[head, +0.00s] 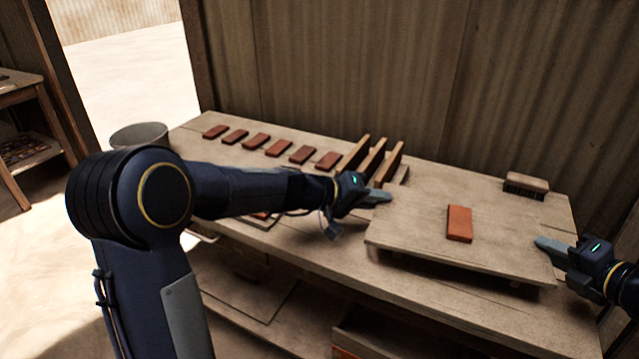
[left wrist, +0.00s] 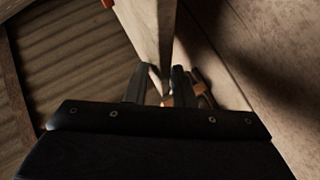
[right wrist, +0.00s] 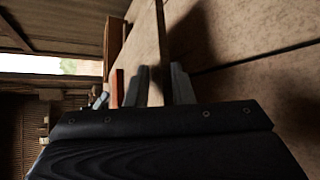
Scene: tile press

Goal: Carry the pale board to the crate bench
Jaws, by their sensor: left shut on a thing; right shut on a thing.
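The pale board (head: 405,225) is level over the right part of the workbench, with one orange-red tile (head: 459,223) lying on it. Dark shadow shows under its front edge; I cannot tell how far it is clear of the bench. My left gripper (head: 377,196) is shut on its left edge, and my right gripper (head: 551,245) is shut on its right edge. The board also shows edge-on between the fingers in the left wrist view (left wrist: 152,25) and the right wrist view (right wrist: 147,40). I cannot tell for sure which surface is the crate bench.
The workbench (head: 300,235) carries a row of several red tiles (head: 255,141), upright wooden slats (head: 372,160) and a brush (head: 526,186). A grey bucket (head: 140,135) stands at its left end. A wooden stand (head: 20,90) is at far left. A corrugated wall rises behind.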

